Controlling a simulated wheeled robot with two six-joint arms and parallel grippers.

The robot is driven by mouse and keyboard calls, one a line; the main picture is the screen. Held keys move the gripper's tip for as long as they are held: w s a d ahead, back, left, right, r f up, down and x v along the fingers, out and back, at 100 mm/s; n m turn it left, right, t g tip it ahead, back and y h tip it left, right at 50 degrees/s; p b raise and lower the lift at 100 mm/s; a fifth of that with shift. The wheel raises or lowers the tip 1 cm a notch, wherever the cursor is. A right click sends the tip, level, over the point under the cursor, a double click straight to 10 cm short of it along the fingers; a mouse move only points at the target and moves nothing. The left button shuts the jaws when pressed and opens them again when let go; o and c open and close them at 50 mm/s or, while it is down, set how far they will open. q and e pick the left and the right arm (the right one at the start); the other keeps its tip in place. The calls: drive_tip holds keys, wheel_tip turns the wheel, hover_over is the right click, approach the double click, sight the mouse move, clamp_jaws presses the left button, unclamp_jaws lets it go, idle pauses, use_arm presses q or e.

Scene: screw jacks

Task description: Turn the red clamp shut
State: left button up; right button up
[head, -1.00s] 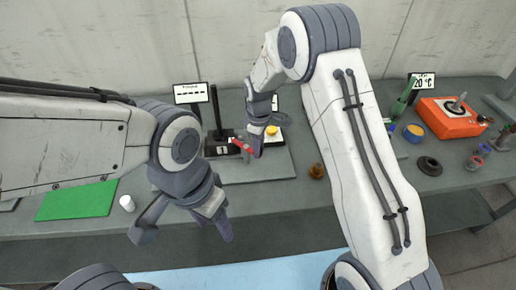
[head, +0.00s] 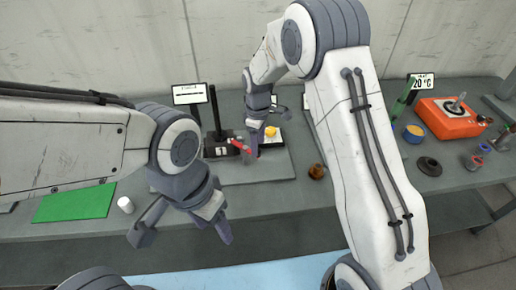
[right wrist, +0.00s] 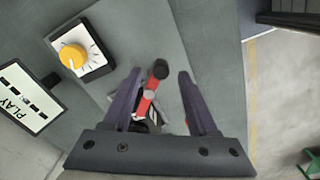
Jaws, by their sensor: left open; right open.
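The red clamp handle (head: 240,145) is on a dark stand with a black post on the grey base plate. In the right wrist view the red handle (right wrist: 148,101), with a black end knob, lies between my spread fingers. My right gripper (right wrist: 158,98) is open around it, with visible gaps on both sides. In the head view my right gripper (head: 256,145) hangs beside the handle and hides part of that area. My left gripper (head: 184,232) is open and empty, in front of the bench's near edge. The clamp's lower parts are mostly hidden.
A yellow knob (head: 270,131) on a white dial and a small display (head: 190,94) stand close to the clamp. A green mat (head: 73,203) and white cylinder (head: 126,205) lie left. A brown part (head: 317,171) and orange box (head: 450,118) are right.

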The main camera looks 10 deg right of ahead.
wheel_tip(320, 180, up, 8)
drive_tip(key=b, duration=0.1)
drive_tip(key=shift+r, duration=0.1)
idle(0.4)
